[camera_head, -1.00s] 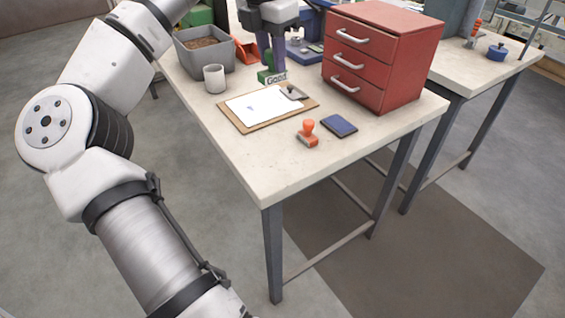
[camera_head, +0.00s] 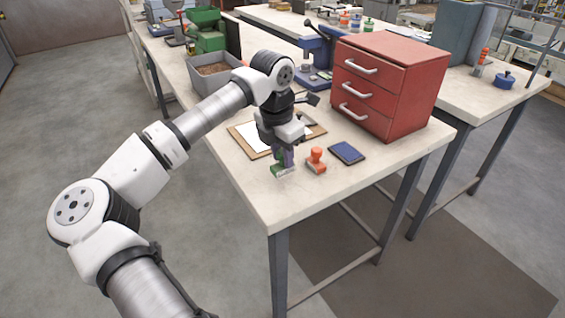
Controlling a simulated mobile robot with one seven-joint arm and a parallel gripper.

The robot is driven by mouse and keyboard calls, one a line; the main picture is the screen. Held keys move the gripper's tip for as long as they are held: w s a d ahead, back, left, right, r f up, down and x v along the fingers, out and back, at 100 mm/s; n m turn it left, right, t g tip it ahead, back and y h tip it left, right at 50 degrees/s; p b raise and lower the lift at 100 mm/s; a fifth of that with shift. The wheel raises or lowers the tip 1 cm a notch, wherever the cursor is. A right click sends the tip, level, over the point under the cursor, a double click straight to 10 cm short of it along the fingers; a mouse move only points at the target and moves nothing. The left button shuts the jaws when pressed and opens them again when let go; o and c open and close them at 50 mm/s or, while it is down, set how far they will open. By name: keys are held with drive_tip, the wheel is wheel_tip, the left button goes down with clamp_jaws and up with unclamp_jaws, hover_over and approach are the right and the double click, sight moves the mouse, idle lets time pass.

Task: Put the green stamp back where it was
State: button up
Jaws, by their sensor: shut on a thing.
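My gripper (camera_head: 283,158) points down over the near part of the table and is shut on the green stamp (camera_head: 280,169). The stamp is upright with a pale label on its base. It is at or just above the tabletop; I cannot tell whether it touches. It is left of the orange stamp (camera_head: 316,161), with a small gap between them. The dark blue ink pad (camera_head: 347,153) lies right of the orange stamp. The clipboard with white paper (camera_head: 246,138) lies behind, partly hidden by my gripper.
A red drawer cabinet (camera_head: 418,100) stands at the back right of the table (camera_head: 290,205). A grey bin of pellets (camera_head: 196,72) stands at the back left, partly behind my arm. The table's front corner is clear.

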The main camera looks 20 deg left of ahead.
sight(283, 165)
drive_tip(key=shift+f, duration=1.6)
drive_tip(key=shift+f, duration=0.1)
drive_tip(key=shift+f, duration=0.15)
drive_tip(key=o, duration=0.8)
drive_tip(key=shift+r, duration=0.25)
wheel_tip(283, 165, up, 12)
drive_tip(key=s+b, duration=0.1)
drive_tip(key=shift+s+a, duration=0.15)
drive_tip(key=shift+a, duration=0.15)
